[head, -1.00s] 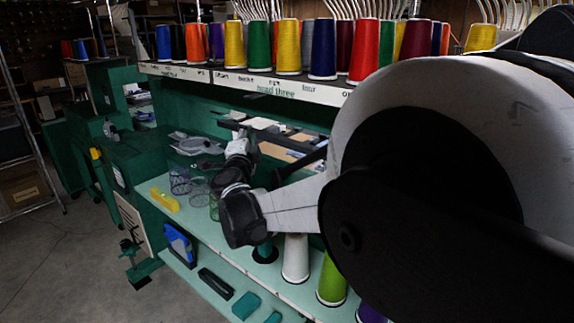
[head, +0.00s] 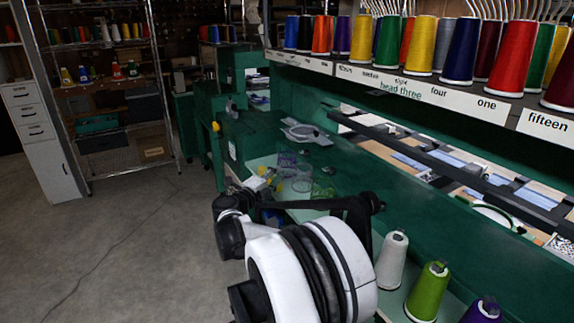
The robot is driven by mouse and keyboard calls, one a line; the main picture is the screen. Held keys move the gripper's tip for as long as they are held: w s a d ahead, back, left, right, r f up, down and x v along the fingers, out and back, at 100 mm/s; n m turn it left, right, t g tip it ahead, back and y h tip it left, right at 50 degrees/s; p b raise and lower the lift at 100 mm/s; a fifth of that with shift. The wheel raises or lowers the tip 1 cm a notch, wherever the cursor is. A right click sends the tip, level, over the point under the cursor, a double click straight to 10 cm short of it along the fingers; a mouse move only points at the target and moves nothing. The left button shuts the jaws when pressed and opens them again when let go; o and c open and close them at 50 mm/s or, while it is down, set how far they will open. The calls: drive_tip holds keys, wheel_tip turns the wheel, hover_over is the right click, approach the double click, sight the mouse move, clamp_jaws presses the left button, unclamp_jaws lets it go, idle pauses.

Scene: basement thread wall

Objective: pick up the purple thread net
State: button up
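The purple thread net (head: 286,160) looks like a small dark bluish-purple mesh tube. It stands on the pale green shelf, behind a greyish net (head: 301,181) and a green net (head: 323,192). My gripper (head: 260,182) is small and partly hidden by my own arm. It is just left of and nearer than the nets, in front of a yellow item on the shelf. A gap to the purple net seems to show. I cannot make out its fingers or anything held.
White (head: 392,262), green (head: 428,292) and purple (head: 483,311) cones stand on the shelf at right. A grey item (head: 303,132) lies behind the nets. Coloured cones line the upper ledge (head: 430,93). The floor (head: 120,240) at left is open.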

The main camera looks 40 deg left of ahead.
sight(293, 162)
drive_tip(key=w, duration=0.3)
drive_tip(key=w+a, duration=0.1)
drive_tip(key=w, duration=0.2)
drive_tip(key=w+a, duration=0.1)
drive_tip(key=w, duration=0.2)
drive_tip(key=shift+w, duration=0.35)
clamp_jaws()
drive_tip(key=shift+r, duration=0.1)
